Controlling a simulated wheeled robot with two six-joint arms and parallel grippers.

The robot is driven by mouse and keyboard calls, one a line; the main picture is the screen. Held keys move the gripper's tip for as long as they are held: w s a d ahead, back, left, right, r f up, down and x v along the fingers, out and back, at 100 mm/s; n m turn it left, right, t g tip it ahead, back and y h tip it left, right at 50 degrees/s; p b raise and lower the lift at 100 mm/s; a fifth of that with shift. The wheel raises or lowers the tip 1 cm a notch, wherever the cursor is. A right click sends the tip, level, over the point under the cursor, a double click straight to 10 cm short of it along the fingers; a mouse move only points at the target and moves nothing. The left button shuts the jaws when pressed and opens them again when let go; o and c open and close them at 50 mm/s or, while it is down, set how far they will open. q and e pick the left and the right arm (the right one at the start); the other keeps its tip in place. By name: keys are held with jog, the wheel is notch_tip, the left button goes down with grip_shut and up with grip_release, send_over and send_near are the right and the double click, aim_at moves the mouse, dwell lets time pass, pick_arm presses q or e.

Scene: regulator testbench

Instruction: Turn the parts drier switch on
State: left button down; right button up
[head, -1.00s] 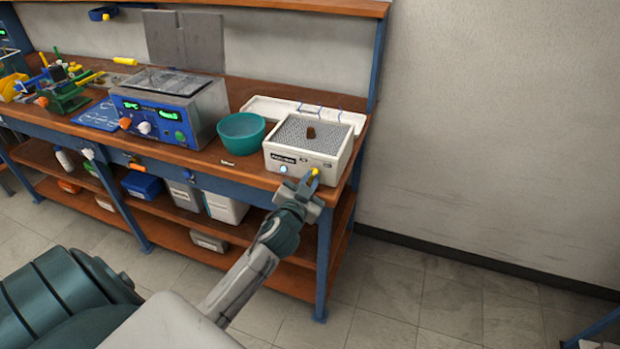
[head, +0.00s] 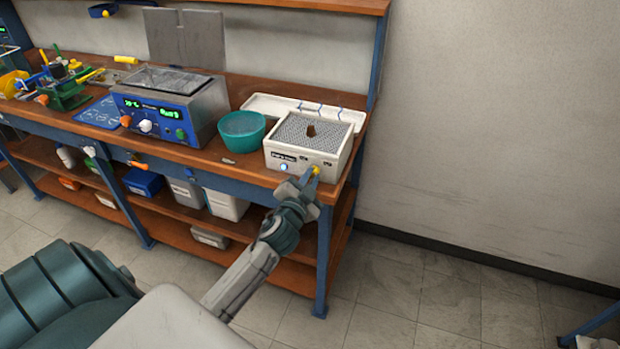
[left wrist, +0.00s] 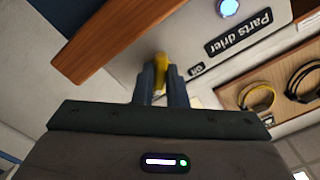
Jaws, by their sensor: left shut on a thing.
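The parts drier (head: 340,163) is a white box with a grey mesh top, near the right end of the bench. A small brown thing (head: 311,130) rests on its mesh. Its front has a dark label, a lit blue-white lamp (head: 284,167) and a yellow switch (head: 317,170). My left gripper (head: 311,176) is at the drier's front, shut on the yellow switch. The left wrist view shows the switch (left wrist: 160,63) between the fingers, partly hidden, with the "Parts drier" label (left wrist: 238,33) and lamp (left wrist: 228,7) nearby. My right gripper is not in view.
A teal bowl (head: 241,132) stands left of the drier, and a blue-fronted bath unit (head: 165,120) is further left. A white lid or tray (head: 262,103) lies behind the drier.

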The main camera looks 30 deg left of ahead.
pick_arm(q)
jog(key=c, duration=1.5)
grip_release()
jog(key=shift+o, duration=0.2)
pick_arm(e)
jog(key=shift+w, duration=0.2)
pick_arm(q)
jog(key=shift+s+d+f, duration=0.1)
jog(key=shift+s, duration=0.2)
jog(key=b+v, duration=0.3)
jog(key=v, duration=0.7)
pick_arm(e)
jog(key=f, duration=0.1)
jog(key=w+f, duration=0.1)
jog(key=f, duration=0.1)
pick_arm(q)
jog(key=shift+d, duration=0.1)
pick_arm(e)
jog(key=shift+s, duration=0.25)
